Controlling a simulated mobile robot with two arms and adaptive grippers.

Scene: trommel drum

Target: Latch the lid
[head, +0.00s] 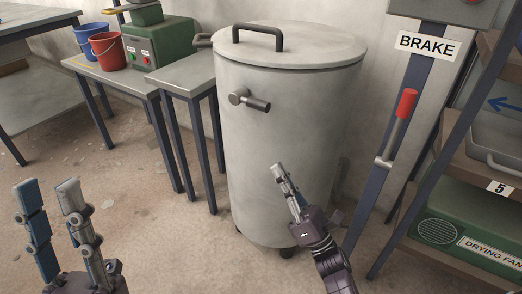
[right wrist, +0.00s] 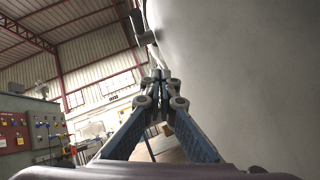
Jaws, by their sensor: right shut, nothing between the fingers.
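A grey cylindrical drum (head: 285,165) stands on short feet against the back wall. Its flat round lid (head: 310,50) is on top and looks closed, with a dark bar handle (head: 258,33). A latch with a dark grip (head: 257,104) sticks out from the drum's upper front, below the lid; its grip points right and slightly down. My right gripper (head: 278,170) is shut and empty in front of the drum, below and right of the latch. In the right wrist view the gripper (right wrist: 160,76) is beside the pale drum wall (right wrist: 235,70). My left gripper (head: 48,188) is open and empty at lower left.
A red-handled brake lever (head: 406,104) stands right of the drum under a BRAKE sign (head: 427,45). A shelf (head: 445,190) at right holds a green drying fan (head: 465,238). Left are a small table (head: 185,75), buckets (head: 107,50) and a green box (head: 160,42). The floor at lower left is clear.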

